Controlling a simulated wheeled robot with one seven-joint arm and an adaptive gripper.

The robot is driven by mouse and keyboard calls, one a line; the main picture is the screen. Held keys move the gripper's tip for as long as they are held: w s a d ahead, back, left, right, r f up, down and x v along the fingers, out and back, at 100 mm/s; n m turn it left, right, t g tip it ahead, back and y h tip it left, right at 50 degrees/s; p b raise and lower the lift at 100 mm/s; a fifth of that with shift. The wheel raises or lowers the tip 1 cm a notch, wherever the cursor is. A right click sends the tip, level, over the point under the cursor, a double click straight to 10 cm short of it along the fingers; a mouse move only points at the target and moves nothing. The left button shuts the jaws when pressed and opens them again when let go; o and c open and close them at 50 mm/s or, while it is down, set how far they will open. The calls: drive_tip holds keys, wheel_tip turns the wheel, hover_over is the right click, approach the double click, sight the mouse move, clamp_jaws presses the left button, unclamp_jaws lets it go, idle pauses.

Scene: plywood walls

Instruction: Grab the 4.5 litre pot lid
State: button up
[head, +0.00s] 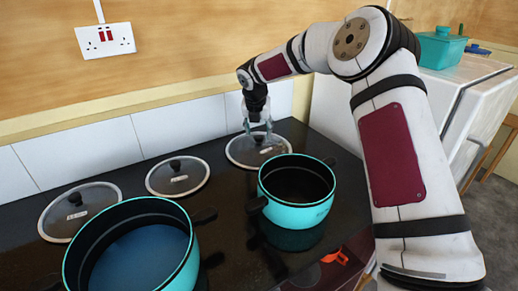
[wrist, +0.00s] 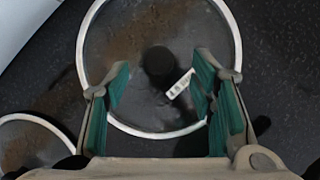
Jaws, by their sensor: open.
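Three glass lids with pale rims and dark knobs lie on the black worktop: a left lid (head: 58,222), a middle lid (head: 160,184) and a right lid (head: 240,153). I cannot read a size on any label. My gripper (head: 259,130) is above the right lid, pointing down, open and empty. In the wrist view the right lid (wrist: 125,40) fills the upper middle, with its dark knob (wrist: 158,62) and a white label (wrist: 180,84). The gripper's fingers (wrist: 160,78) stand apart, one on each side of the knob. Part of the middle lid (wrist: 28,140) shows at lower left.
A turquoise pot (head: 296,215) stands just in front of the right lid. A larger turquoise pot (head: 182,272) stands at front left. The tiled wall (head: 180,125) runs close behind the lids. A white appliance (head: 462,85) stands at right.

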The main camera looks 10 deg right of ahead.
sight(259, 137)
drive_tip(key=shift+x, duration=1.9)
drive_tip(key=shift+a, duration=0.1)
clamp_jaws()
drive_tip(key=shift+r, duration=0.1)
